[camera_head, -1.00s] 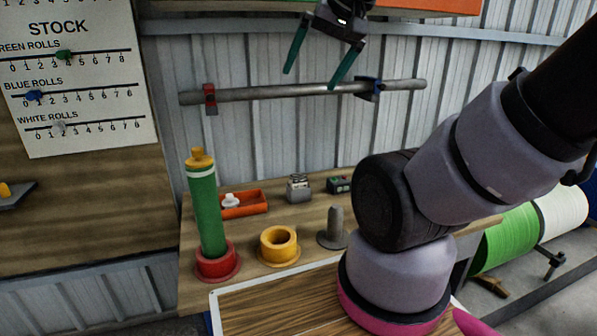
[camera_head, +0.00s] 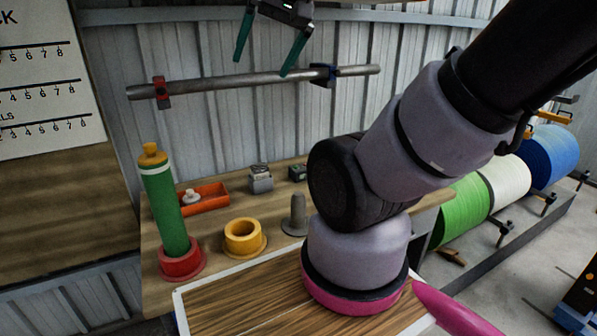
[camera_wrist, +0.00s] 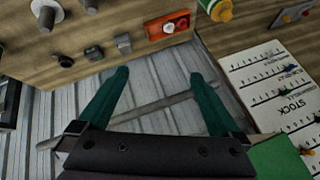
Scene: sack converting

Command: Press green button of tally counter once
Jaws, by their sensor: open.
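A small dark box with a green patch on top (camera_head: 298,172) sits at the back of the wooden bench. Next to it on the left stands a small grey metal device (camera_head: 260,179). I cannot tell for certain which is the tally counter; the green patch shows on the dark box. My gripper (camera_head: 265,62) is open and empty, with two green fingers pointing down, high above the bench near the wall. The wrist view shows its spread fingers (camera_wrist: 158,76).
A horizontal metal bar (camera_head: 240,82) on the wall lies below my gripper. On the bench are an orange tray (camera_head: 213,204), a green roll (camera_head: 164,208) in a red holder (camera_head: 181,264), a yellow ring (camera_head: 245,248) and a grey spindle (camera_head: 295,222). Large rolls stand right.

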